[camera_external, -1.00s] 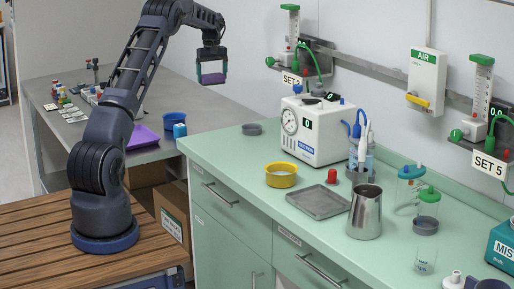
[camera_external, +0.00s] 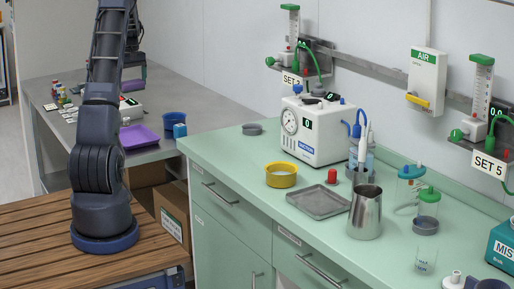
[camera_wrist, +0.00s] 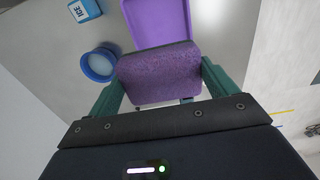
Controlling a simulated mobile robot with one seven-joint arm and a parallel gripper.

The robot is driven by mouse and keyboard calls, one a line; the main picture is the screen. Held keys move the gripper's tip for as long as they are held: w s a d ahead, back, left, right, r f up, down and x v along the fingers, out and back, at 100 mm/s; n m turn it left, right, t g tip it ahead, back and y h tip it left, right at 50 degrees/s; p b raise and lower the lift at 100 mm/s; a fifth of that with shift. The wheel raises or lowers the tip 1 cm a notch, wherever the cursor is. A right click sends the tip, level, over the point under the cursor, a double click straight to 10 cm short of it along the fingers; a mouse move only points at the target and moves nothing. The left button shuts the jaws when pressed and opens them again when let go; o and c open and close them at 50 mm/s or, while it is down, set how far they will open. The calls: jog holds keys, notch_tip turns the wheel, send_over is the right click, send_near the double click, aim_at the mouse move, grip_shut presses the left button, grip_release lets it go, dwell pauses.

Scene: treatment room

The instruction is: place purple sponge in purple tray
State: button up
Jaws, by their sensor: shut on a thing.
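The purple sponge (camera_wrist: 160,75) is between the two green fingers of my gripper (camera_wrist: 160,88) in the wrist view. My gripper is shut on it and holds it up above the grey table. In the external view the sponge (camera_external: 133,86) shows only partly, behind my arm. The purple tray (camera_external: 138,137) lies on the grey table to the right of my arm. In the wrist view the tray (camera_wrist: 158,20) is just beyond the sponge, at the top, and the sponge hides its near part.
A blue bowl (camera_external: 174,119) and a blue box marked ICE (camera_external: 180,131) stand on the grey table right of the tray. They also show in the wrist view, the bowl (camera_wrist: 99,64) and the box (camera_wrist: 84,10), left of the tray. The green counter (camera_external: 215,150) is to the right.

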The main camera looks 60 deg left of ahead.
jog(key=shift+s+f, duration=0.2)
jog(key=shift+f, duration=0.2)
notch_tip(320, 180, down, 19)
jog(key=shift+f, duration=0.1)
jog(key=shift+f, duration=0.15)
jog(key=o, duration=0.8)
notch_tip(320, 180, up, 12)
jog(key=shift+r, duration=0.2)
